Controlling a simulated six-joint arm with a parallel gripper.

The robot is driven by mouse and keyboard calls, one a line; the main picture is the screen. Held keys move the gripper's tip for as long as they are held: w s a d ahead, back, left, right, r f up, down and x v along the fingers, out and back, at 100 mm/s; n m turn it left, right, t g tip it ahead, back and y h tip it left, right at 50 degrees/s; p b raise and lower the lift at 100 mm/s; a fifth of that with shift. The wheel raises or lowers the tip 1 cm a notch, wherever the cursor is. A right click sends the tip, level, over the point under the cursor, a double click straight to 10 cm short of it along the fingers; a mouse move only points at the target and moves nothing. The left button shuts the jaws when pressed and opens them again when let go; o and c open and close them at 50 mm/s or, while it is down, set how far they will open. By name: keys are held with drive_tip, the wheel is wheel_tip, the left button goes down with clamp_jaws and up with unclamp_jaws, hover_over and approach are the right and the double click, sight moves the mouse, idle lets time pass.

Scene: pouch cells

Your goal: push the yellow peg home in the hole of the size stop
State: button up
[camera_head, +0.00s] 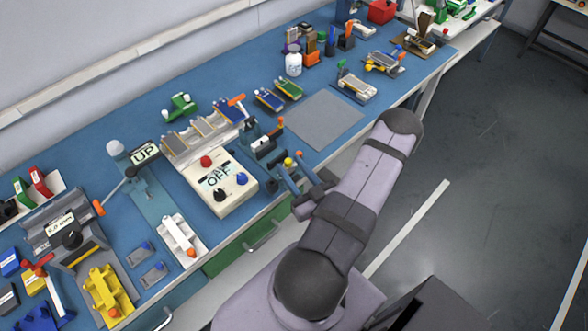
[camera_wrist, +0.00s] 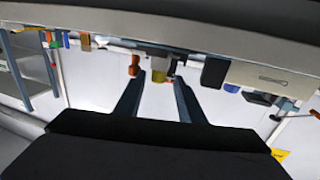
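A small yellow knob-like piece (camera_head: 288,161), possibly the yellow peg, shows at the front edge of the bench, by the tips of my gripper (camera_head: 291,171). In the wrist view a yellow piece (camera_wrist: 158,76) shows beyond and between the fingertips of my gripper (camera_wrist: 159,79), with an orange piece (camera_wrist: 134,66) beside it. The two fingers stand well apart with nothing held between them. I cannot tell whether the fingers touch the yellow piece. The size stop and its hole cannot be made out for certain.
A white box marked OFF (camera_head: 222,187) stands left of my gripper. A grey mat (camera_head: 324,120) lies clear behind it. A press marked 9.0 mm (camera_head: 60,232) and a yellow fixture (camera_head: 108,292) stand at the far left. A drawer handle (camera_head: 264,237) sticks out below the bench edge.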

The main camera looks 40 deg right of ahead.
drive_tip(key=shift+s+d, duration=0.1)
drive_tip(key=shift+d, duration=0.05)
drive_tip(key=shift+s+f+b, duration=0.1)
drive_tip(key=shift+s+b, duration=0.2)
drive_tip(key=shift+s, duration=0.45)
drive_tip(key=shift+a+b+v, duration=0.2)
drive_tip(key=shift+b+v, duration=0.25)
drive_tip(key=shift+v, duration=1)
drive_tip(key=shift+a+b+v, duration=0.15)
drive_tip(key=shift+b+v, duration=0.25)
drive_tip(key=shift+v, duration=1.05)
drive_tip(key=shift+w, duration=0.1)
